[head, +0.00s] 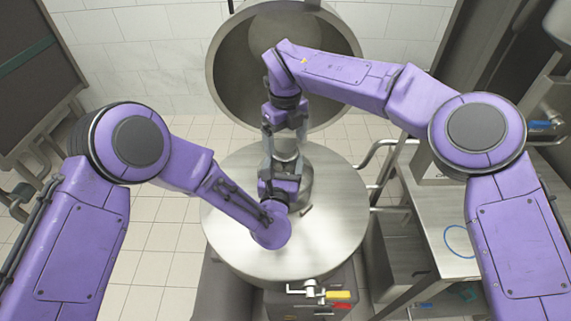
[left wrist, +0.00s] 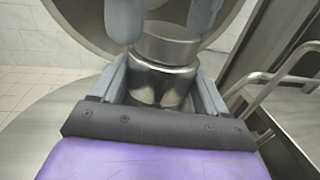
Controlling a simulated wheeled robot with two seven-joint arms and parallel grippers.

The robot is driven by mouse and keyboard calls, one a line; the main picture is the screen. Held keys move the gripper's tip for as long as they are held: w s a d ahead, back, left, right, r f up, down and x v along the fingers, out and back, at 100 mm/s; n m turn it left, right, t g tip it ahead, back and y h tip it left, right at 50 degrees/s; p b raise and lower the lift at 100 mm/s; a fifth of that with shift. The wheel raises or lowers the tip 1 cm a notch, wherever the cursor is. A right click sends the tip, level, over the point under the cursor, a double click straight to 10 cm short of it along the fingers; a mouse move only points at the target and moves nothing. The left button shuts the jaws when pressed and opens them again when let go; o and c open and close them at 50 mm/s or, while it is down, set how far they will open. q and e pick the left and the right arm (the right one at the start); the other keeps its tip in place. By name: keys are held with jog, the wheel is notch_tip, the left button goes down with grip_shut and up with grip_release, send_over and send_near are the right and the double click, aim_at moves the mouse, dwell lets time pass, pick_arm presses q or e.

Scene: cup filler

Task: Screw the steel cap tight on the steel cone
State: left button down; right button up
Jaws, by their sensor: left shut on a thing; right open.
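The steel cone (left wrist: 163,88) stands between the fingers of my left gripper (left wrist: 160,72), which is shut on it. The steel cap (left wrist: 166,46) sits on top of the cone in the left wrist view; I cannot tell how tightly it is seated. My right gripper (head: 285,135) points down from above, open, with one finger on each side of the cap and a gap at the right finger. In the head view the cap (head: 287,147) shows between the right fingers, and the cone (head: 304,186) is partly hidden by my left gripper.
The cone stands over a round steel table (head: 340,225) with free room on its right side. A small dark piece (head: 306,211) lies on it. A large round steel vessel (head: 225,75) is behind. A steel side table (head: 455,235) with a blue loop stands at right.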

pick_arm(q)
jog(key=shift+s+f, duration=0.25)
jog(key=shift+f, duration=0.25)
pick_arm(e)
notch_tip(320, 180, up, 11)
jog(key=shift+s+f, duration=0.1)
pick_arm(q)
jog(key=shift+c, duration=1.2)
grip_release()
jog(key=shift+o, duration=1.2)
jog(key=shift+w+r, duration=0.1)
jog(key=shift+w, duration=0.15)
pick_arm(e)
jog(key=shift+f, duration=0.1)
notch_tip(320, 180, down, 3)
jog(key=b, duration=0.3)
jog(key=shift+f, duration=0.2)
pick_arm(q)
jog(key=s+a, duration=0.1)
jog(key=s, duration=0.9)
jog(key=shift+s+a, duration=0.25)
jog(key=shift+a, duration=0.1)
